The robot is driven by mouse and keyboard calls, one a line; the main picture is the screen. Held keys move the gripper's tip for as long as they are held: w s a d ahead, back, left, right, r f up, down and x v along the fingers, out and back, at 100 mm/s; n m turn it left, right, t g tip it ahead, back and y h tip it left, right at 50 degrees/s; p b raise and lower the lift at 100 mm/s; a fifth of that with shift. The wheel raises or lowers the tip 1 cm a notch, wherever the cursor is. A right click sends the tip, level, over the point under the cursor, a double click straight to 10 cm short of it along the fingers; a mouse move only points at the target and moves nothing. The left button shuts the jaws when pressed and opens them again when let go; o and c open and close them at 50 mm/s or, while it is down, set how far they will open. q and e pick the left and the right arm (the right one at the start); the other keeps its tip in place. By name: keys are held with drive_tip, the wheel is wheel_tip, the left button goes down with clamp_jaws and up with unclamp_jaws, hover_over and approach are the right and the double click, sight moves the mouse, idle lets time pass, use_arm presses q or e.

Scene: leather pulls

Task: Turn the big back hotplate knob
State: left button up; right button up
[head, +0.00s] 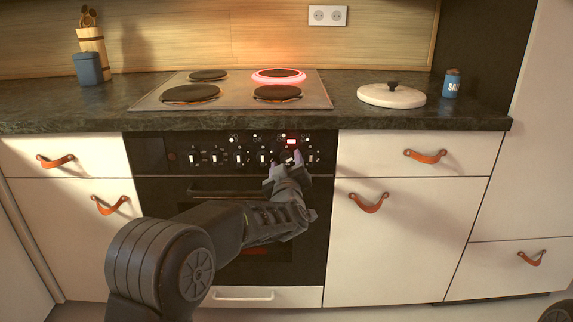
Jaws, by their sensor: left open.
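The hob (235,103) has several dark hotplates. The back right hotplate (278,75) looks bigger than the back left hotplate (208,75), and a red glowing ring surrounds it. The black oven panel (150,152) below carries several small knobs with white marks. My left gripper (283,160) is open in front of the panel's right half, just below this knob. Its fingertips partly cover nearby knobs, and I cannot tell whether they touch one. My right gripper is not in view.
The oven handle (212,193) lies below the panel. A white lid (391,95) and a blue salt tin (452,84) stand on the dark counter at the right. Drawers have orange leather pulls (426,156).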

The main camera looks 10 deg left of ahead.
use_arm(q)
drive_tip(key=shift+w+a, duration=0.15)
drive_tip(key=shift+w, duration=0.25)
drive_tip(key=shift+c, duration=0.3)
clamp_jaws()
